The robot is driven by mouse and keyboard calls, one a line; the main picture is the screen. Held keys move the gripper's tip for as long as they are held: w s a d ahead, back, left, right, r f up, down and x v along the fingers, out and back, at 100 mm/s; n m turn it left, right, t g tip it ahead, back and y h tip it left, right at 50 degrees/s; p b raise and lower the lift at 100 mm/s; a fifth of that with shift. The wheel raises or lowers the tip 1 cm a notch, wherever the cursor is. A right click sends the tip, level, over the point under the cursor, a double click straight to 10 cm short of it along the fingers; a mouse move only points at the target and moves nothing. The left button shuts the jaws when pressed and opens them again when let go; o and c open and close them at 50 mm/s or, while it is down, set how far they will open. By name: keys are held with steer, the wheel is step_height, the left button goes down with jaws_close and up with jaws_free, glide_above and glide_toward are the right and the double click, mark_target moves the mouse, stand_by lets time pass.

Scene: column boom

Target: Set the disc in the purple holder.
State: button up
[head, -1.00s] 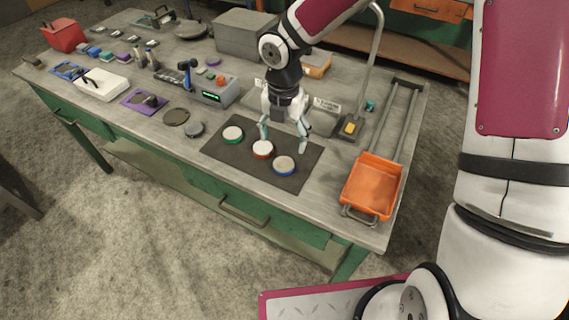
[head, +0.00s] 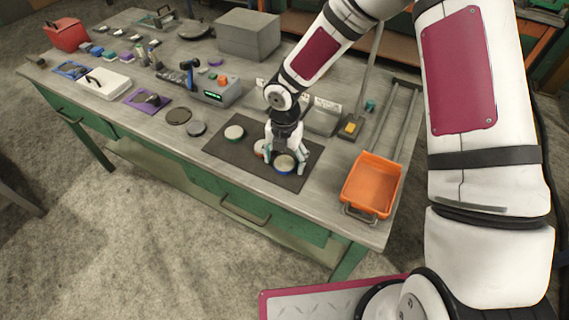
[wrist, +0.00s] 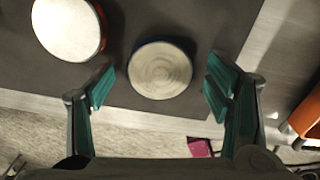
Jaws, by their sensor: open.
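Three round pale-topped discs lie on a dark mat (head: 223,152) on the workbench: a green-rimmed disc (head: 234,133), a red-rimmed disc (head: 259,148) and a blue-rimmed disc (head: 284,164). My gripper (head: 285,157) is open, pointing down over the blue-rimmed disc. In the wrist view the blue-rimmed disc (wrist: 160,70) lies between the two fingers, a little ahead of their tips and touching neither. The red-rimmed disc (wrist: 70,28) is left of it. A purple plate (head: 134,100) with a dark piece on it, apparently the purple holder, lies farther left on the bench.
A grey device with a display (head: 217,91), a large grey box (head: 247,33) and a white case (head: 104,83) stand farther back and left. Two flat round pieces lie left of the mat.

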steer(key=shift+c, duration=0.2)
steer(key=c, duration=1.7)
steer(key=shift+o, duration=0.2)
steer(key=shift+r, duration=0.1)
